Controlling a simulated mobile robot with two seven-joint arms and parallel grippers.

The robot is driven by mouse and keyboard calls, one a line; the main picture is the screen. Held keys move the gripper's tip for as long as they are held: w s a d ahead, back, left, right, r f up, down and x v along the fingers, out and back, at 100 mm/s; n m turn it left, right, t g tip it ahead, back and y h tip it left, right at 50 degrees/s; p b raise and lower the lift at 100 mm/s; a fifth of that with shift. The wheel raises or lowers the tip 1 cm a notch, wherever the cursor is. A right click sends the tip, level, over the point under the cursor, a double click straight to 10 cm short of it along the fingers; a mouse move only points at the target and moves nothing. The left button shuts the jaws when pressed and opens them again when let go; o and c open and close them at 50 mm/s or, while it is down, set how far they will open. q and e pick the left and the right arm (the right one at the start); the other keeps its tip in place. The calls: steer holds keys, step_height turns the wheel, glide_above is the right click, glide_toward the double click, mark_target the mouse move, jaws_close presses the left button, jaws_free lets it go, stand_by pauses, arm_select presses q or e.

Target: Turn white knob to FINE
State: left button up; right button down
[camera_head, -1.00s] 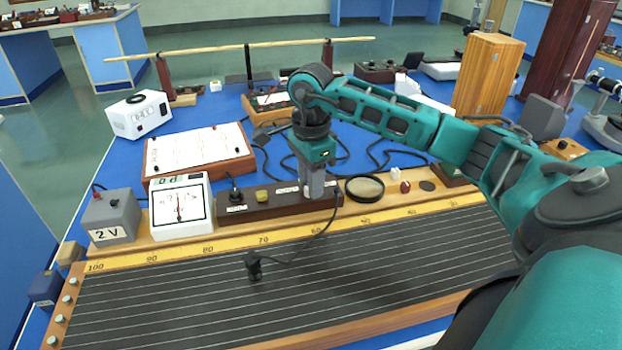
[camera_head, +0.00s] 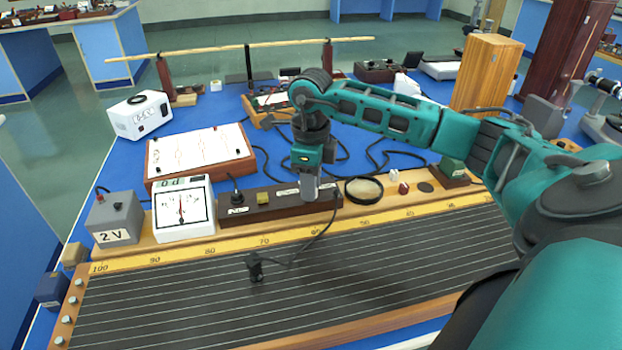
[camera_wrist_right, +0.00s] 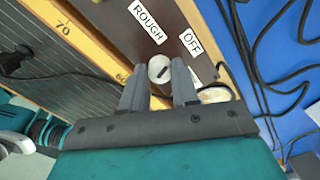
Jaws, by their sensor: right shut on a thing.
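The white knob (camera_wrist_right: 159,68), with a dark pointer line across its top, sits on a dark brown box, which shows in the head view (camera_head: 272,211). In the wrist view a ROUGH label (camera_wrist_right: 147,21) and an OFF label (camera_wrist_right: 191,42) lie beyond the knob; I see no FINE label there. My right gripper (camera_wrist_right: 160,70) is shut on the knob, one finger on each side. In the head view my right gripper (camera_head: 309,188) points down at the right part of the box and hides the knob. My left gripper is not in view.
A white meter (camera_head: 184,208) and a grey 2 V block (camera_head: 115,219) stand left of the box. A round lens-like disc (camera_head: 364,190) lies just right of it. The long wired board (camera_head: 300,285) is in front. Dark cables (camera_head: 375,160) run behind.

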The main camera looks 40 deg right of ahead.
steer(key=m+p, duration=0.1)
steer(key=m, duration=0.3)
steer(key=shift+r+m, duration=0.1)
steer(key=shift+m, duration=0.2)
steer(key=m+p, duration=0.1)
steer(key=m, duration=0.2)
steer(key=shift+m, duration=0.4)
steer(key=m+p, duration=0.1)
steer(key=m, duration=0.3)
steer(key=shift+m+p, duration=0.3)
steer(key=shift+m, duration=1.1)
steer(key=c, duration=0.8)
jaws_free()
steer(key=shift+c, duration=0.2)
